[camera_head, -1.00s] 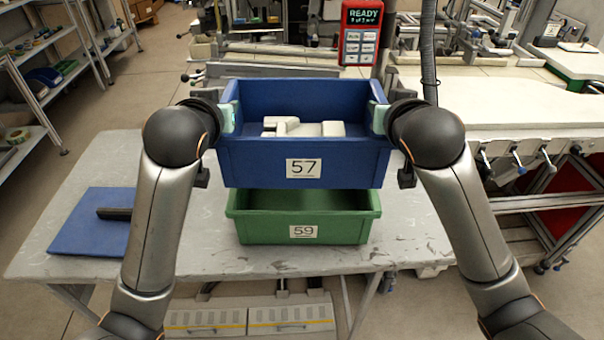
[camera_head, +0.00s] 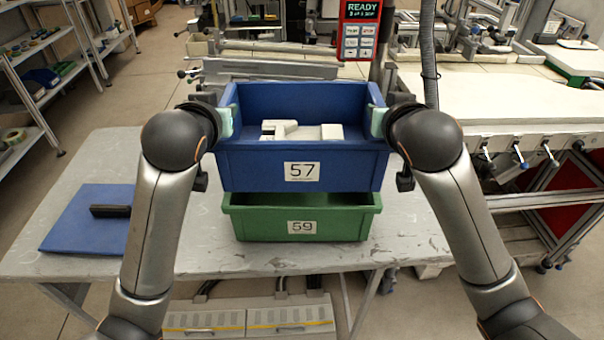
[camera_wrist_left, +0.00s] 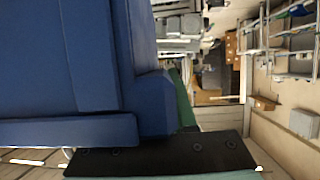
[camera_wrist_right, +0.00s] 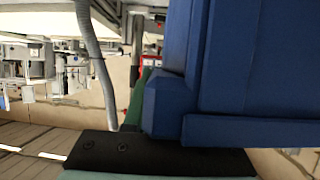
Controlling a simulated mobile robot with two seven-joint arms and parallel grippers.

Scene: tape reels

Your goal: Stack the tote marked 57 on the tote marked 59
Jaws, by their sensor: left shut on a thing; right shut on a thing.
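The blue tote marked 57 (camera_head: 335,172) is held level between my two grippers, above the green tote. White blocky parts lie inside it. The green tote marked 59 (camera_head: 345,226) stands on the grey table, and the blue tote hides most of its opening. My left gripper (camera_head: 226,122) is shut on the left end of the blue tote, and my right gripper (camera_head: 378,121) on its right end. The blue tote's wall also shows close up in the left wrist view (camera_wrist_left: 60,70) and the right wrist view (camera_wrist_right: 245,80). I cannot tell whether the totes touch.
The grey table (camera_head: 200,235) has bare room around the green tote. A blue panel (camera_head: 85,225) with a black handle lies at its left. A white-topped bench (camera_head: 500,105) stands at the right, and a control box (camera_head: 359,32) is behind.

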